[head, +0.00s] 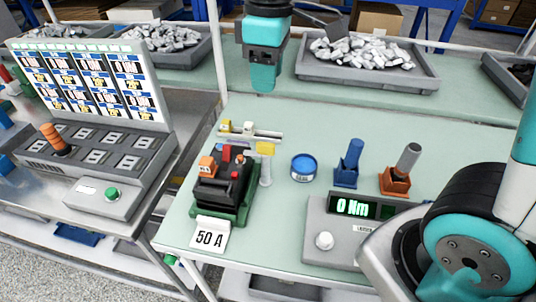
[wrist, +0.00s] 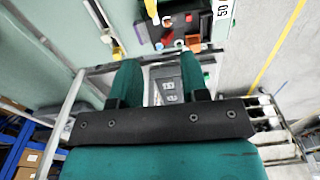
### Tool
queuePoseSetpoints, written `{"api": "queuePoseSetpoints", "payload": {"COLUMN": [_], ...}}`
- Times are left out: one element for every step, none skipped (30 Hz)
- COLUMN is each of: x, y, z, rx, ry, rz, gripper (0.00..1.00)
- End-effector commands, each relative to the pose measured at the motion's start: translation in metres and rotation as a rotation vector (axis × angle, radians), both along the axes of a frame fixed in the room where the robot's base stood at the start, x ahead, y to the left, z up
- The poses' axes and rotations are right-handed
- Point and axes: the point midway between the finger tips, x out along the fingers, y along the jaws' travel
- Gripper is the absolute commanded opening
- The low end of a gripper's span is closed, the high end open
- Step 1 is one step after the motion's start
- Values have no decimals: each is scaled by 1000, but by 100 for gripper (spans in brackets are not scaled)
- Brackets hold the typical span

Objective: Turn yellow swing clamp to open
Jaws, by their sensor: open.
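The yellow swing clamp (head: 265,148) sits on top of a pale post at the right back corner of the breaker fixture. In the wrist view a yellow strip (wrist: 152,10), likely the clamp, shows at the top edge. The fixture (head: 236,210) has a green base with a dark breaker in it and orange, red and blue parts on top. My gripper (head: 263,88) hangs above the back of the bench, well apart from the clamp. In the wrist view its two teal fingers (wrist: 159,76) are spread with nothing held between them.
A 50 A card (head: 210,236) stands before the fixture. A blue round tub (head: 303,167), a blue holder (head: 348,165), an orange holder (head: 396,178) and a 0 Nm display box (head: 340,230) stand to its right. A grey tray of metal parts (head: 368,75) is behind.

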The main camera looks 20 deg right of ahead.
Motion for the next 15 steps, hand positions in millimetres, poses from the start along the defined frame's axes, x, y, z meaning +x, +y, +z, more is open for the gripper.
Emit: {"api": "queuePoseSetpoints", "payload": {"x": [11, 14, 18, 19, 19, 19, 19, 18, 18, 18, 18, 17, 17, 17, 17], "y": [-1, -3, -3, -3, -4, -4, -4, -3, -4, -3, -3, -3, -3, -3, -3], "z": [-9, -10, -12, -13, -16, -20, -24, -30, -37, -44, -51, -60, -67, -74, -83], "rx": [-18, -25, -31, -34, -35, -36, -36, -36, -36, -36, -36, -36, -36, -36, -36], "ry": [4, 8, 8, 10, 11, 12, 13, 13, 13, 14, 14, 14, 15, 14, 15], "rz": [16, 23, 30, 34, 36, 37, 37, 37, 37, 37, 37, 37, 37, 37, 37], "gripper": [42, 42, 42, 42, 42, 42, 42, 42, 42, 42, 42, 42, 42, 42, 42]}}
